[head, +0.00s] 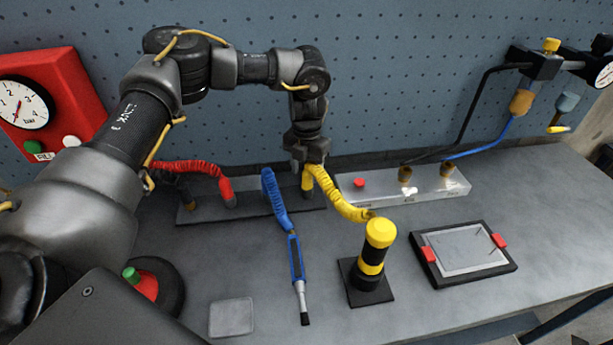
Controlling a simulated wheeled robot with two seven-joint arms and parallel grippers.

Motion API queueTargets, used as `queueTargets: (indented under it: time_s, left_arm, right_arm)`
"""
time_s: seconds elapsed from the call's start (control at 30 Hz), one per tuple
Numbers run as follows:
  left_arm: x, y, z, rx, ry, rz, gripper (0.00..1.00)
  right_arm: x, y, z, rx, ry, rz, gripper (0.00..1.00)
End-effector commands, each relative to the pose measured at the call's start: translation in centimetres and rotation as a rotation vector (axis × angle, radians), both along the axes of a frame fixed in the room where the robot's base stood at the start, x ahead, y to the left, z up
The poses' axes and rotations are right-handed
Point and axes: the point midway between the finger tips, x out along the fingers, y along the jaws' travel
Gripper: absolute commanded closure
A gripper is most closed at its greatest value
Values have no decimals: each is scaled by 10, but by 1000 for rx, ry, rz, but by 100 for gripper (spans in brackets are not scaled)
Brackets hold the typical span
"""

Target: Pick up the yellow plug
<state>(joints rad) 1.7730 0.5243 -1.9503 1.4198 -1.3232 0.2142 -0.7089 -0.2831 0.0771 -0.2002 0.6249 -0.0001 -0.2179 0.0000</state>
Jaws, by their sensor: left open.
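A yellow plug (306,183) stands at the right end of a dark metal strip (256,209) at the back of the bench. A coiled yellow hose (337,194) runs from beside it toward a yellow and black cylinder (375,257) on a dark square base. My left gripper (309,164) points down directly over the yellow plug and the hose's upper end. It is open; its fingertips are small and partly merge with the plug, so I cannot tell whether they touch it. My right gripper is not in view.
A red coiled hose (189,167) and a blue one (276,200) lie left of the plug. A silver block (440,184) stands right. A blue-handled tool (296,262) and a framed panel (430,274) lie in front. The pegboard (400,60) rises behind.

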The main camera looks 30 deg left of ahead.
Motion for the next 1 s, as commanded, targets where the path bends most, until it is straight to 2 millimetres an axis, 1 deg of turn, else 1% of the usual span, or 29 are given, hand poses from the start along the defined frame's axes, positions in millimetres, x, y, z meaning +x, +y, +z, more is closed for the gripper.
queueTargets:
  time_s: [0.03, 0.1, 0.2, 0.43, 0.8, 0.83, 1.0]
  left_arm:
    - [-1, 0, -5, 1, 4, 0, 46]
    - [-1, 0, -14, 1, 3, 0, 46]
    - [0, 0, -20, 0, 0, 0, 46]
    - [0, 0, -22, 0, -1, 0, 46]
    - [0, 0, -21, 0, 0, 1, 95]
    - [0, 0, -21, 0, 0, 1, 97]
    - [0, 0, -21, 0, -1, 1, 97]
  right_arm:
    - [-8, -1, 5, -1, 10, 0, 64]
    - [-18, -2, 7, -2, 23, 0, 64]
    - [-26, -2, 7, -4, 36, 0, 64]
    - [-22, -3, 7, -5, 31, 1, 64]
    - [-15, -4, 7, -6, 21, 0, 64]
    - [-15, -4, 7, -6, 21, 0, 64]
    - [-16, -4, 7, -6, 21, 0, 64]
